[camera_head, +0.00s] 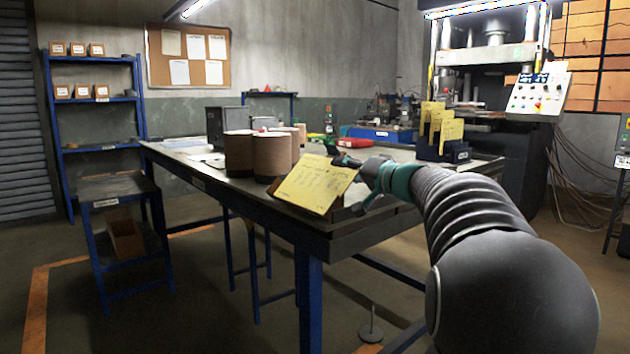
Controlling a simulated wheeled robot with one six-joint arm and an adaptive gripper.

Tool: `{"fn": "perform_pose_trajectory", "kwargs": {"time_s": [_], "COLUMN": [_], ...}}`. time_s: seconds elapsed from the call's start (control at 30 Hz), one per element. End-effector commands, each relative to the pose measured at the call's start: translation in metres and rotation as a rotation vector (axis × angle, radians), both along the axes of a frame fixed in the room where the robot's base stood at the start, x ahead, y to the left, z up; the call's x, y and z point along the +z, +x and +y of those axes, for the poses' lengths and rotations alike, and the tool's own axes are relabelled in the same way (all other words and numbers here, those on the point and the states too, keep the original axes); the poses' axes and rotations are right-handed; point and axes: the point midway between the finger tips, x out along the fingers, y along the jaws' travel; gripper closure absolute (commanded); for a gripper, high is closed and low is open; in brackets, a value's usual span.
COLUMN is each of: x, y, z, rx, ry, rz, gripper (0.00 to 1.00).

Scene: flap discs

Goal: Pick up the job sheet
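A yellow job sheet (315,183) with faint writing lies tilted at the near edge of the workbench, its face toward me. My gripper (347,181), teal and dark, is at the sheet's right side. One finger shows near the sheet's upper right corner and another lower, near its right edge. The fingers look spread apart. I cannot tell whether they touch the sheet. More yellow sheets (447,132) stand upright in a dark rack (432,152) farther right on the bench.
Brown cylinders (272,157) stand close behind and left of the sheet. A grey box (226,122), a green bottle (329,121) and a red item (354,142) are farther back. The workbench (215,185) has blue legs. A press (490,60) stands behind it.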

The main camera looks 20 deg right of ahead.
Motion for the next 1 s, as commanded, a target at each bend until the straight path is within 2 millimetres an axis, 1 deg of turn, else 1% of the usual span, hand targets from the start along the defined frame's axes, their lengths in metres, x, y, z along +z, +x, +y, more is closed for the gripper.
{"fn": "perform_pose_trajectory", "kwargs": {"time_s": [0.1, 0.17, 0.2, 0.23, 0.67, 0.87, 1.0], "x": [0.000, 0.000, 0.000, 0.000, 0.000, 0.011, 0.010], "y": [0.000, 0.000, 0.000, 0.000, -0.001, -0.001, -0.006], "z": [0.000, 0.000, 0.000, 0.000, 0.000, 0.000, 0.015], "rx": [0.000, 0.000, 0.000, 0.000, 0.000, 0.000, 0.003], "ry": [0.000, 0.000, 0.000, 0.000, 0.000, -0.002, 0.000], "rz": [0.000, 0.000, 0.000, 0.000, 0.000, -0.001, 0.000], "gripper": [0.67, 0.82, 0.92, 0.99, 1.00, 1.00, 1.00]}}
